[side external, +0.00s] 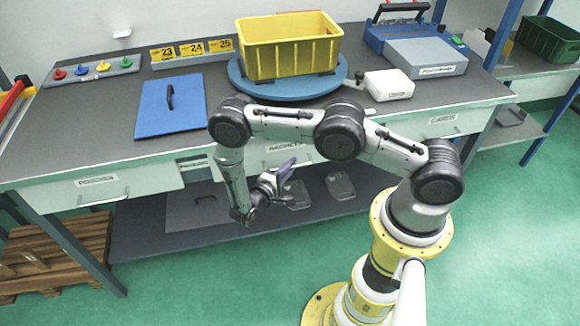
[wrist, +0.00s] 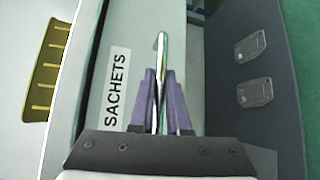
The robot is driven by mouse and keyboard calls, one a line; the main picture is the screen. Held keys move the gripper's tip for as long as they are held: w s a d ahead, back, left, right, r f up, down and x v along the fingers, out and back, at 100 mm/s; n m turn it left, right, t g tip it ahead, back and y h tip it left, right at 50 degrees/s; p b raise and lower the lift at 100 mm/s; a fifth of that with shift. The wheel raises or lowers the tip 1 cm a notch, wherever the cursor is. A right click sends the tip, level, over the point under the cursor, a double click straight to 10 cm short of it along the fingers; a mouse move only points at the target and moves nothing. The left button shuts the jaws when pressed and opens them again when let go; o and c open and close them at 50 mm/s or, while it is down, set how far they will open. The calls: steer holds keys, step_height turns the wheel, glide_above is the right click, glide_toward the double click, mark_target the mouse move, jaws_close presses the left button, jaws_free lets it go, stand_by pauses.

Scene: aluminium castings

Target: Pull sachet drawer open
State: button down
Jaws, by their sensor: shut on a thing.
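The sachet drawer (side external: 262,160) is in the bench front, below the yellow crate. My arm partly hides it in the side view. In the wrist view its pale front carries a SACHETS label (wrist: 117,85). Its metal bar handle (wrist: 161,45) stands out from the front and runs between my purple fingers. My gripper (side external: 286,170) is at the drawer front and shut on the handle; the fingers also show in the wrist view (wrist: 160,85). I cannot tell from these views whether the drawer stands out from the bench.
The POUCHES drawer (side external: 85,199) is at left and the CARDS drawer (side external: 440,123) at right. A yellow crate (side external: 290,48) stands on a blue turntable (side external: 248,91) above. A grey lower shelf (side external: 150,239) lies below the drawers. The green floor in front is clear.

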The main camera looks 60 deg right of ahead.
steer(key=s+a, duration=1.8)
steer(key=a, duration=0.1)
steer(key=shift+s, duration=0.4)
steer(key=c, duration=0.9)
jaws_free()
steer(key=shift+d, duration=0.1)
